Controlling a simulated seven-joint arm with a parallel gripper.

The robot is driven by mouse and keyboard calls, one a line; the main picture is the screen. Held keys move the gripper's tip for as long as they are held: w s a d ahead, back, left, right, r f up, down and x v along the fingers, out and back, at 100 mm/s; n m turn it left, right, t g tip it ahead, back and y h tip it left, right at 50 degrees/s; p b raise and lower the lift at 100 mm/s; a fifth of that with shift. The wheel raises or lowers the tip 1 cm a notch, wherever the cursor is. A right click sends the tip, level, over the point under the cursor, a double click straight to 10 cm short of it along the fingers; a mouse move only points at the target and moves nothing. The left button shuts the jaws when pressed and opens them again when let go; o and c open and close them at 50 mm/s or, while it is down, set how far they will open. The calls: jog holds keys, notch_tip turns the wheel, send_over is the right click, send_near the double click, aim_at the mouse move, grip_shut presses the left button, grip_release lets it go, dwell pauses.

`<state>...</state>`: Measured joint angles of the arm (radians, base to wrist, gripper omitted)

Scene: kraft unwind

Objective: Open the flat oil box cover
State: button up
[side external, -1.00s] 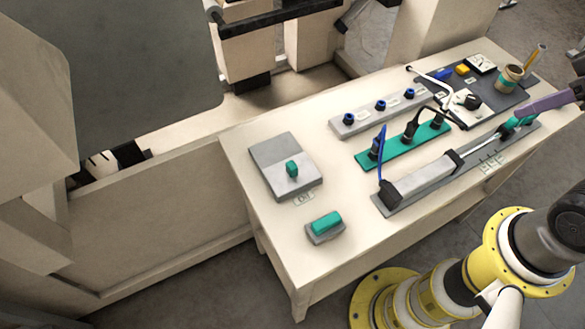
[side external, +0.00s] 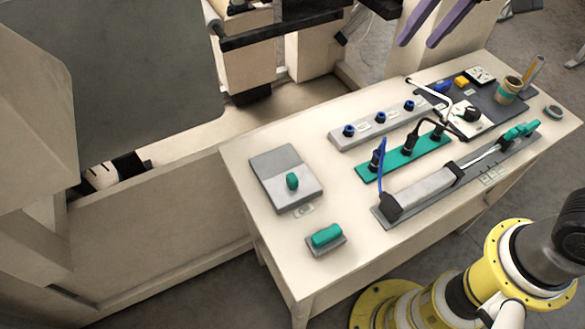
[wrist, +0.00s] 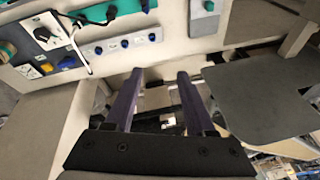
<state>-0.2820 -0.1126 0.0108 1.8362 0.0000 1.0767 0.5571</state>
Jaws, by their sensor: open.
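A flat grey box (side external: 270,168) with a teal knob (side external: 292,181) sits at the left of the table; it seems to be the oil box, and no raised cover shows on it. In the wrist view a grey plate with a teal knob (wrist: 207,22) shows at the top edge, perhaps the same box. My gripper (side external: 417,45) is open and empty, with purple fingers pointing down at the top right, beyond the table's back edge. In the wrist view its fingers (wrist: 160,74) are apart with nothing between them.
A large grey panel (side external: 125,70) stands at the left. The table (side external: 245,235) also holds a teal-handled block (side external: 326,236), a teal socket strip (side external: 400,155), a blue-knobbed strip (side external: 365,130), a long grey cylinder (side external: 420,188) and a cup (side external: 510,88).

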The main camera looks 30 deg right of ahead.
jog(key=w+a+f+n+g, duration=0.1)
jog(key=w+a+f, duration=0.2)
jog(key=a, duration=0.2)
jog(key=w+a+f+g, duration=0.1)
jog(key=w+a+f, duration=0.2)
jog(key=a, duration=0.3)
jog(key=n+g+h, duration=0.1)
jog(key=n+g, duration=0.1)
send_over(292, 177)
notch_tip(292, 177, down, 10)
notch_tip(292, 177, down, 14)
jog(key=shift+s+r, duration=0.1)
jog(key=shift+r, duration=0.1)
grip_shut()
